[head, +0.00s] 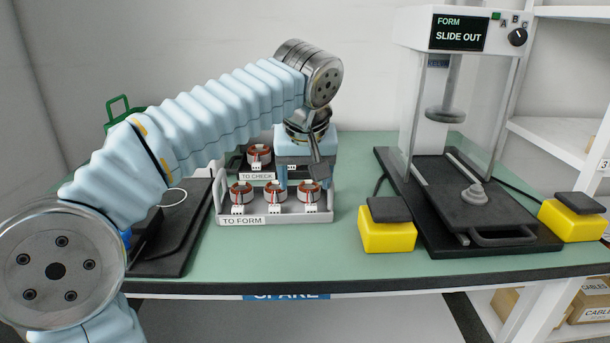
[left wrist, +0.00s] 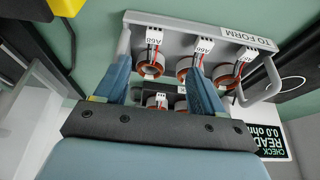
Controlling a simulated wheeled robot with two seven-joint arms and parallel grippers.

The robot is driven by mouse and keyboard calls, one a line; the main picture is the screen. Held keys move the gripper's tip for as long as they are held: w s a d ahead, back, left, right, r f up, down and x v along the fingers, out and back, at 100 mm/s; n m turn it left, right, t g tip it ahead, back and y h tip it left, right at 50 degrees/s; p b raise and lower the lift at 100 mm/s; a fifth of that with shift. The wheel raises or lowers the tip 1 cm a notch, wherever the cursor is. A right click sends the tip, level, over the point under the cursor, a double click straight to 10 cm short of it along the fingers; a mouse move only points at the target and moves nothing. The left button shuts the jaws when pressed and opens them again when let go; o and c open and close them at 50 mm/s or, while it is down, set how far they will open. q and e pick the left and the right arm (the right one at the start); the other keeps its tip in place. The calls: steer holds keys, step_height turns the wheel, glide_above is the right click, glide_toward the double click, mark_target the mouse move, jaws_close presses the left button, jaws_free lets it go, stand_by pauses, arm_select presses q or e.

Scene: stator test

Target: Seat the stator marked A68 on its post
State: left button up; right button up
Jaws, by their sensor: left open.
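Several copper-and-white stators with white tags stand in the TO FORM tray (head: 285,219). The stator at its right end (head: 308,188) shows in the left wrist view (left wrist: 150,67), where its tag seems to read A68. The tags of the middle stator (left wrist: 186,66) and the far stator (left wrist: 224,74) are hard to read. My left gripper (head: 303,178) is open above the right end of the tray. In the left wrist view its fingers (left wrist: 160,66) stand either side of the right-end stator, apparently not gripping it. A grey post (head: 475,194) stands bare on the FORM machine's slide. My right gripper is not in view.
A TO CHECK tray (head: 246,172) with stators sits behind, partly hidden by my arm. The FORM machine (head: 460,30) has a press disc (head: 445,115) above its black base (head: 515,239). Yellow button boxes (head: 386,236) (head: 570,225) flank it.

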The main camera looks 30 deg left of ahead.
arm_select(q)
steer(key=p+v, duration=0.1)
steer(key=v, duration=1.3)
steer(key=shift+a+f, duration=0.1)
stand_by(2.2)
